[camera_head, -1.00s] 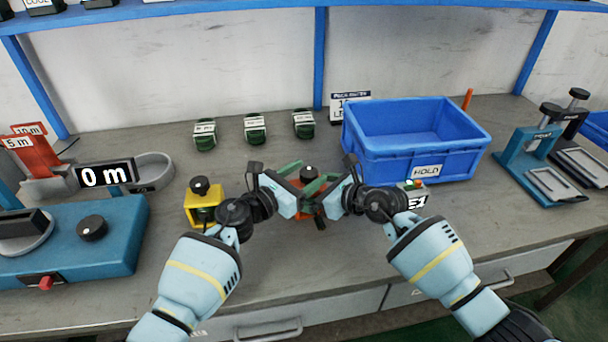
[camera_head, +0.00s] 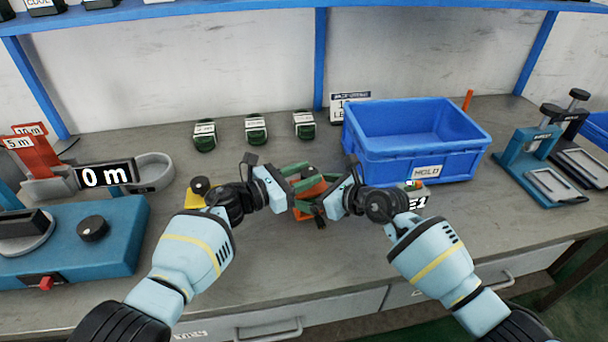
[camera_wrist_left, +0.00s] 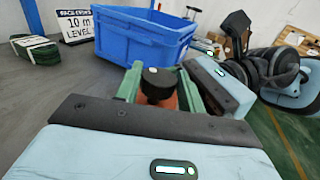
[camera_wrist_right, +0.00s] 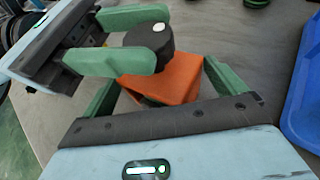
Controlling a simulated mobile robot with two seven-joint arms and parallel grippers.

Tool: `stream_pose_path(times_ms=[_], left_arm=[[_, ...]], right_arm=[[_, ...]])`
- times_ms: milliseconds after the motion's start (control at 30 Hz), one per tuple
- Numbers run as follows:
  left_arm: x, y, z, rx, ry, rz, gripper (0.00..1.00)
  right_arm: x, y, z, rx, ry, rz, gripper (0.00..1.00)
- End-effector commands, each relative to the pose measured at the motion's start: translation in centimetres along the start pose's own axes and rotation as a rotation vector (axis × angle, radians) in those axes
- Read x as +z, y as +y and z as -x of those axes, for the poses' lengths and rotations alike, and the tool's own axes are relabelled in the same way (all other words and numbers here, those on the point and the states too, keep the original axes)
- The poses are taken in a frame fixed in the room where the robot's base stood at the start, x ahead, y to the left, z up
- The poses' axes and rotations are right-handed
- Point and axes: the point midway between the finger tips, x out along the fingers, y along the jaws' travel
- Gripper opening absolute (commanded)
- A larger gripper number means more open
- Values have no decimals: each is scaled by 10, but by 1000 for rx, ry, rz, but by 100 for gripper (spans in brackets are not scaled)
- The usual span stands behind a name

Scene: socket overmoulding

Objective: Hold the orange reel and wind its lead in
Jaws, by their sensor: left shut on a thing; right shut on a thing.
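The orange reel (camera_head: 312,187) is between my two grippers above the bench. Its orange body (camera_wrist_right: 165,78) shows clearly in the right wrist view, tilted, with a round black knob (camera_wrist_right: 148,48) on top. My right gripper (camera_wrist_right: 165,85) is shut on the body, a green finger on each side. My left gripper (camera_wrist_left: 160,88) is shut on the knob, with its green fingers on either side of it; the knob also shows in the left wrist view (camera_wrist_left: 158,84). A small dark piece (camera_head: 319,221) hangs below the reel. I cannot make out the lead clearly.
A blue bin (camera_head: 415,165) stands right of the grippers. A yellow reel (camera_head: 194,201) is partly hidden behind my left wrist. Several green coils (camera_head: 255,130) lie at the back. A display (camera_head: 104,175) reads 0 m.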

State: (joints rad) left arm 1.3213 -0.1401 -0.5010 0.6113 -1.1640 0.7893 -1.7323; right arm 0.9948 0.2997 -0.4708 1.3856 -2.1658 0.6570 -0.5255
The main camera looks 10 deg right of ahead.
Motion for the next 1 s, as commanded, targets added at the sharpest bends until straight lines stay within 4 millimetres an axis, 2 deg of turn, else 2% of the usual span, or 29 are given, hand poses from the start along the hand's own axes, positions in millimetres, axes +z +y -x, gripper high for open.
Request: stream_pose_path(times_ms=[567, 600, 733, 767, 1000], left_arm=[[-3, 1, 3, -47, 0, 3, 16], [-2, 1, 3, -47, 0, 3, 42], [-2, 1, 3, -48, -1, 2, 59], [-2, 1, 2, -48, -1, 2, 61], [0, 1, 2, -50, -3, 1, 61]], right_arm=[[1, 3, -1, 6, -3, 0, 75], [1, 3, -1, 6, -3, 0, 75], [1, 3, -1, 6, -3, 0, 75], [1, 3, -1, 5, -2, 0, 75], [1, 2, 0, 4, -2, 0, 75]])
